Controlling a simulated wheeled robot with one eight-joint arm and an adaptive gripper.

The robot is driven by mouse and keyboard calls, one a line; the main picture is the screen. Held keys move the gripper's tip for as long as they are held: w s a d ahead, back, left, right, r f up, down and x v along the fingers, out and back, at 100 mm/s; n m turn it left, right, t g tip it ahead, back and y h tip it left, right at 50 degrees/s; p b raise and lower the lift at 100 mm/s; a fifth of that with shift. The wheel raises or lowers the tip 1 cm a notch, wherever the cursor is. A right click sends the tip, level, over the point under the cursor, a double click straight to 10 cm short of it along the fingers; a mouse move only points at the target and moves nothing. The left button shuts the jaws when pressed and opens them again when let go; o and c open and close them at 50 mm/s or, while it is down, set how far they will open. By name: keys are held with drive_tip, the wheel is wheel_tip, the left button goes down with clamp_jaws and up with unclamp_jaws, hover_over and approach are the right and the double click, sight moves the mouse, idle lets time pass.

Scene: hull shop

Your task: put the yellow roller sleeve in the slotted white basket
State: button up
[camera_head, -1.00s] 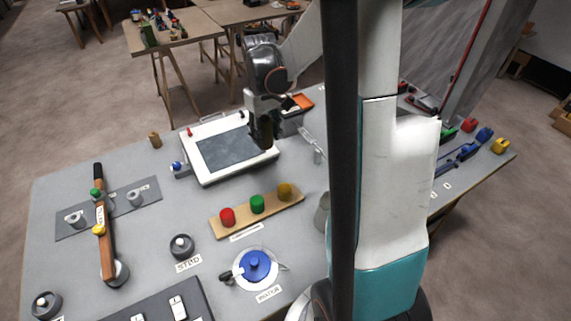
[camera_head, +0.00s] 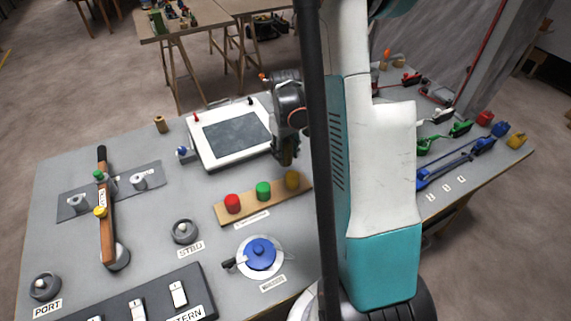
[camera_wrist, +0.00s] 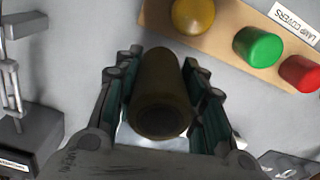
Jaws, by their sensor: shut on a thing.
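My gripper (camera_wrist: 163,105) is shut on a dark olive-brown cylinder (camera_wrist: 160,95), which looks like the yellow roller sleeve in shadow. Its round end faces the wrist camera, between the two fingers. In the head view my gripper (camera_head: 286,150) points down over the table, near the right end of the lamp cover board, and the cylinder there is dark and small. I cannot make out a slotted white basket in either view; my arm and column hide part of the table.
A wooden board (camera_head: 222,213) carries red, green and yellow lamp covers beside my gripper. A white-framed panel (camera_head: 203,163) lies behind it. A tan cylinder (camera_head: 160,124) stands at the back left. Levers (camera_head: 445,142) line the right side.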

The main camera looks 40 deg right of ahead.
sight(286, 161)
drive_tip(key=shift+f+b, duration=0.7)
drive_tip(key=shift+f, duration=1.55)
drive_tip(key=shift+f, duration=0.15)
drive_tip(key=o, duration=1)
